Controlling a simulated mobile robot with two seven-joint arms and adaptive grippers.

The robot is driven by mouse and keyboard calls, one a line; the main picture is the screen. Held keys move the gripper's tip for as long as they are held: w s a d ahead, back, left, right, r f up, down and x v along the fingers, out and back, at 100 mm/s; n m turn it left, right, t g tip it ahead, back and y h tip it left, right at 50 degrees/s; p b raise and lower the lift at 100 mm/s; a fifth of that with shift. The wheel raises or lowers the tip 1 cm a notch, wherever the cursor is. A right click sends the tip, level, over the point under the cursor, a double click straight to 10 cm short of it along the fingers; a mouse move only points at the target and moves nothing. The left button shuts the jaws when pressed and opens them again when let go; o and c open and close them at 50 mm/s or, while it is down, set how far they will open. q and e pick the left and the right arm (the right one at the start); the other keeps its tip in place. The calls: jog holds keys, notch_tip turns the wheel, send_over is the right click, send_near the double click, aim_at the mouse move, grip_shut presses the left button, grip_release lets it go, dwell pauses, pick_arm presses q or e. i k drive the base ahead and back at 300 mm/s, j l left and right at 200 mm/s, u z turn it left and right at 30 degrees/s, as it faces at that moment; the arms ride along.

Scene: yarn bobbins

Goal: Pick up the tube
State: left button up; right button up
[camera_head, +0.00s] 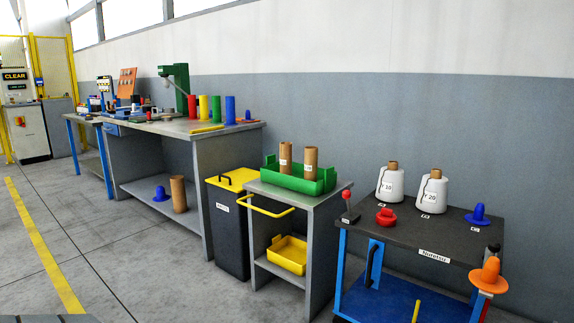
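Two brown cardboard tubes stand upright in a green tray on the small grey cart: a left tube (285,158) and a right tube (310,162). Their lower ends are hidden by the wall of the green tray (292,183). Another brown tube (178,194) stands upright on the low shelf under the long workbench. Brown tube ends also stick out of the tops of two white yarn bobbins, a left one (390,184) and a right one (431,195), on the dark-topped cart. Neither of my grippers is in view.
A dark bin with a yellow lid (230,230) stands beside the grey cart (325,235). Open floor (130,260) lies at left.

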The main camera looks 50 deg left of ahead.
aim_at(285, 148)
jog(key=u, duration=1.5)
jog(key=z, duration=0.5)
jog(key=i+j+z, duration=0.6)
jog(key=j+z, duration=0.25)
